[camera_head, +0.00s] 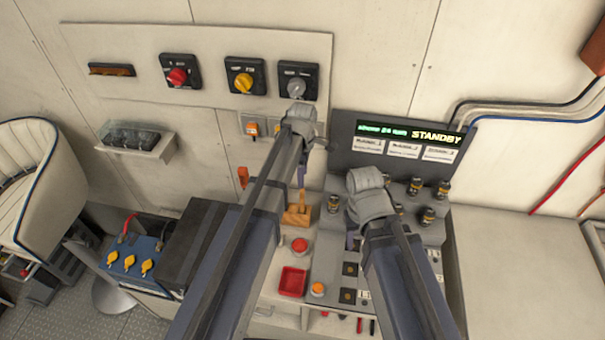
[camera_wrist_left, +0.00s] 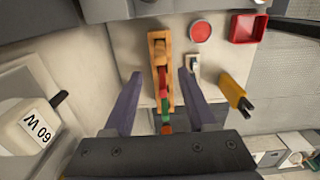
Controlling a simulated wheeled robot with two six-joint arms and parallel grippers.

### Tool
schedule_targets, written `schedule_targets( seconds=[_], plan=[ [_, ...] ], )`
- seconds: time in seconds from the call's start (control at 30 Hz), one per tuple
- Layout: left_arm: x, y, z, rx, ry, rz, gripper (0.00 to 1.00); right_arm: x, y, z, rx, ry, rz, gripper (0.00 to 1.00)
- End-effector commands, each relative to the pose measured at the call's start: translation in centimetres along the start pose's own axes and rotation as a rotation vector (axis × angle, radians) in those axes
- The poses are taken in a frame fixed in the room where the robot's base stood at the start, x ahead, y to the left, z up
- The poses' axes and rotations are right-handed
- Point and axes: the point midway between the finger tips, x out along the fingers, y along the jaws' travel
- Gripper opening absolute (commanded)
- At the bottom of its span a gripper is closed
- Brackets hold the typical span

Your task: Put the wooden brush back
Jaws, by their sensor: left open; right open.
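A light wooden piece (camera_head: 297,215) stands on the counter below the back wall. In the left wrist view it is a narrow, slotted wooden body (camera_wrist_left: 152,52), with red and green parts in line below it. I cannot tell whether it is the brush or a holder. A brown bar (camera_head: 110,70) sits in a dark wall recess at upper left; its kind is unclear too. My left gripper (camera_head: 302,172) is above the wooden piece. Its open fingers (camera_wrist_left: 161,90) show on either side of the coloured parts, holding nothing. My right gripper (camera_head: 352,240) is open over the console, its fingers mostly hidden.
A red button (camera_head: 300,245) and a red tray (camera_head: 292,282) lie nearer me. A console with a STANDBY display (camera_head: 415,135) stands at right. Rotary switches (camera_head: 245,78) line the wall. A blue battery box (camera_head: 130,258) is at left. The right counter (camera_head: 520,255) is clear.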

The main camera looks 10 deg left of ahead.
Motion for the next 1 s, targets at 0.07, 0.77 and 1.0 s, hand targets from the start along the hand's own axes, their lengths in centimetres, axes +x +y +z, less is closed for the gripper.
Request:
schedule_targets(
  seconds=[0.07,0.77,1.0],
  plan=[
    [-0.7,0.0,0.0,0.0,0.0,0.0,0.57,-0.7,0.1,0.1,0.001,0.0,0.0,0.5],
    [-0.7,-15.3,5.8,1.375,0.048,-0.072,0.57,-0.7,0.1,0.1,0.001,0.0,0.0,0.5],
    [-0.8,-19.3,6.5,1.806,0.05,-0.11,0.57,-0.7,0.1,0.0,0.001,0.0,0.0,0.5]
  ],
)
